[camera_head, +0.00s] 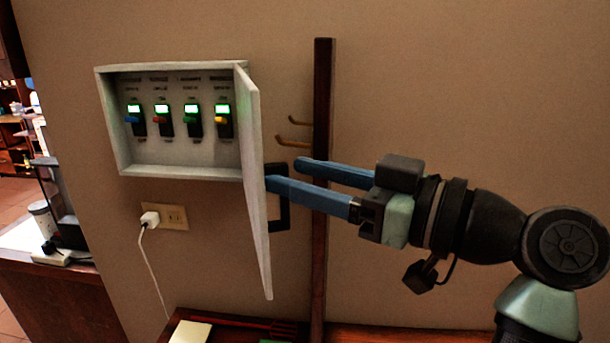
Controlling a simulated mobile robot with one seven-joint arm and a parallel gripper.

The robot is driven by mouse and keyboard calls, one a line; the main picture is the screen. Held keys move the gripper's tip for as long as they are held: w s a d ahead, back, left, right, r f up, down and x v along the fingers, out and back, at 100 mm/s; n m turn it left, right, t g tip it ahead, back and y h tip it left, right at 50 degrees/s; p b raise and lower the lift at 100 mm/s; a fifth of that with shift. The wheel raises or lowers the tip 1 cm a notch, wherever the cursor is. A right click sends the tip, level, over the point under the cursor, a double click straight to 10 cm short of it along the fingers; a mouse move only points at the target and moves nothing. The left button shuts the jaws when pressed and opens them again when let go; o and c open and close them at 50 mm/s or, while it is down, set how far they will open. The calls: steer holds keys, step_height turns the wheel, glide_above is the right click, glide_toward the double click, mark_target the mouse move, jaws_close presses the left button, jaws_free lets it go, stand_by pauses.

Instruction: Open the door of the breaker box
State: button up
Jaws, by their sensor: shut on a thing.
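The breaker box (180,172) is on the wall, with its white door (258,200) swung wide open on the right side, seen nearly edge-on. Inside are several switches with lit green labels and coloured levers. A dark handle (284,215) sticks out from the outer face of the door. My gripper (285,174) comes in from the right with its two blue fingers at the top of the handle and is shut on it. The exact contact is partly hidden by the near finger.
A dark wooden post (322,110) with brass hooks stands behind the gripper. Below the box is a wall outlet (175,215) with a white plug and cord. A wooden surface (370,336) runs along the bottom. A counter stands at the left.

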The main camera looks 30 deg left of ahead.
steer(key=shift+w, duration=0.1)
steer(key=s+d+b, duration=0.1)
steer(key=d+b, duration=0.3)
steer(key=d, duration=0.9)
steer(key=shift+s, duration=0.35)
